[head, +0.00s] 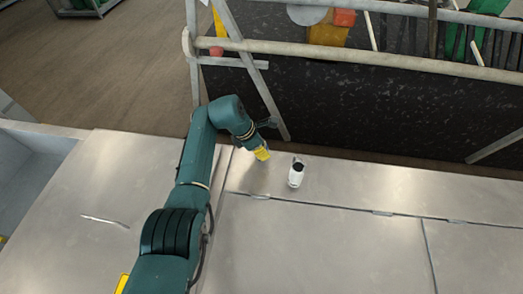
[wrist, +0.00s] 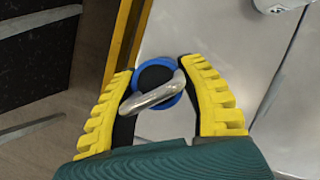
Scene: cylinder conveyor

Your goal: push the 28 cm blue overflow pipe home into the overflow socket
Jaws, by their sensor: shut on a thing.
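In the wrist view the blue overflow pipe (wrist: 152,77) shows end-on as a blue ring with a dark middle. A bent metal handle (wrist: 153,96) crosses its end. My gripper (wrist: 156,70), with ribbed yellow fingers, is shut on the pipe, one finger on each side. In the head view my gripper (head: 262,154) is low over the metal top near its back edge. The pipe cannot be made out there. The overflow socket is not seen in either view, so I cannot tell how the pipe's lower end sits.
A white cylinder with a black top (head: 296,175) stands just right of my gripper; a white object (wrist: 279,4) shows at the wrist view's top right. A metal rail frame (head: 340,60) and dark belt (head: 400,110) lie behind. The metal top (head: 330,240) is clear in front.

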